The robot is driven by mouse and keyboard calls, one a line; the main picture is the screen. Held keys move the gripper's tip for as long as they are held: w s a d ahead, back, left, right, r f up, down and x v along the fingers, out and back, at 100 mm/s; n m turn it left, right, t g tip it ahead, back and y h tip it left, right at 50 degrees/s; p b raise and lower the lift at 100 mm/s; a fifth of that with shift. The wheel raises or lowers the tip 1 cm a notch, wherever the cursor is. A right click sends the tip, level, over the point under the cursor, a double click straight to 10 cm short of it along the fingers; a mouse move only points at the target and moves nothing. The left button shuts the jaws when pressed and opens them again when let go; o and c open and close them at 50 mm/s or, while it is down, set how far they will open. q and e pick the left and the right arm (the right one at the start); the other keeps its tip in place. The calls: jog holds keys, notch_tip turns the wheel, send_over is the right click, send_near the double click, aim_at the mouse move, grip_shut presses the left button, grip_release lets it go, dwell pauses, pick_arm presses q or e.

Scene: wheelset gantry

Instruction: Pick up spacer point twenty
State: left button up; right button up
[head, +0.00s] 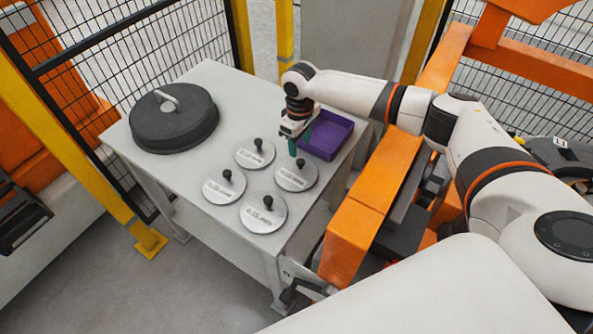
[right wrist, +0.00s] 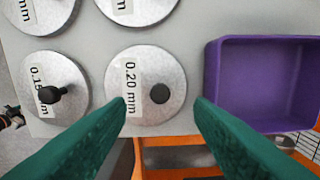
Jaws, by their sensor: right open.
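Spacer 0.20 (right wrist: 145,75) is a round silver disc with a white "0.20 mm" label and a dark knob (right wrist: 160,93) at its middle. In the head view it is the disc (head: 296,176) nearest the purple tray. My right gripper (right wrist: 160,102) is open above it. Its green fingers show on either side of the knob in the right wrist view, apart from it, with nothing between them held. In the head view the right gripper (head: 293,150) points down and partly hides the disc's far edge. My left gripper is not in view.
Several similar knobbed discs lie close by, including one marked 0.15 (right wrist: 38,85). A purple tray (head: 328,135) stands just beyond spacer 0.20. A large dark round lid (head: 172,125) with a handle sits on the grey table (head: 228,90). An orange beam (head: 375,200) runs along the right.

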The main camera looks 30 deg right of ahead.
aim_at(301, 160)
jog(key=shift+f, duration=0.75)
jog(key=f+p, duration=0.1)
jog(key=f, duration=0.3)
jog(key=shift+s+f, duration=0.2)
jog(key=shift+w+d+f, duration=0.1)
jog(key=shift+f, duration=0.35)
grip_shut()
